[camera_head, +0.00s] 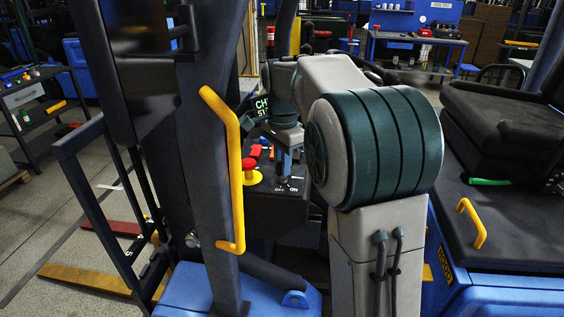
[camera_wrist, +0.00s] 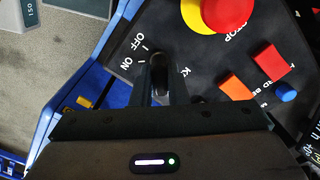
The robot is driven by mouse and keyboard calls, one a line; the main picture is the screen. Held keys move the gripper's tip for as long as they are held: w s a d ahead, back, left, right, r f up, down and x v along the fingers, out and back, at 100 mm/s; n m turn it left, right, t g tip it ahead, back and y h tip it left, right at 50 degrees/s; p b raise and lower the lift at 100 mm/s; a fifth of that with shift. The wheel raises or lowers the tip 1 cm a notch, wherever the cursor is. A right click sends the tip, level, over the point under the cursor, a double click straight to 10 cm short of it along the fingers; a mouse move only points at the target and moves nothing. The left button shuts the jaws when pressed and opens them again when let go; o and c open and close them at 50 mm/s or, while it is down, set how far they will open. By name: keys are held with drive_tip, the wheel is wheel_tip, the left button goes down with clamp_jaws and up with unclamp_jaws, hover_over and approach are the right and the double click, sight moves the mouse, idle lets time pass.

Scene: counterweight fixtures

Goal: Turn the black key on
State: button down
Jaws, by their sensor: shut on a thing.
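The black key (camera_wrist: 159,72) is on a dark control panel (camera_wrist: 125,50), between my fingertips in the wrist view. The words OFF and ON with short tick marks are printed to the left of it. My gripper (camera_wrist: 161,88) is shut on the key, with its fingers pointing at the panel. In the head view my gripper (camera_head: 284,178) reaches down onto the panel (camera_head: 262,203) beyond my arm. The key cannot be made out there. Which mark the key points to is not clear.
A red stop button (camera_wrist: 228,12) on a yellow base is close by the key. An orange switch (camera_wrist: 236,88), a red switch (camera_wrist: 271,62) and a blue knob (camera_wrist: 285,92) are to the right. A yellow handle (camera_head: 236,170) on a dark post stands in front.

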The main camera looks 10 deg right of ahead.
drive_tip(key=c, duration=1.4)
unclamp_jaws()
drive_tip(key=shift+c, duration=0.2)
wheel_tip(320, 180, up, 14)
drive_tip(key=shift+f, duration=0.1)
drive_tip(key=s+f+n+t, duration=0.1)
drive_tip(key=s+f+n, duration=0.5)
drive_tip(key=s+f, duration=0.3)
drive_tip(key=s+f+n+t, duration=0.2)
drive_tip(key=s+f+n, duration=0.5)
drive_tip(key=s, duration=0.9)
drive_tip(key=shift+a+f+n+t, duration=0.2)
drive_tip(key=shift+f+n+t, duration=0.1)
drive_tip(key=shift+f, duration=1.1)
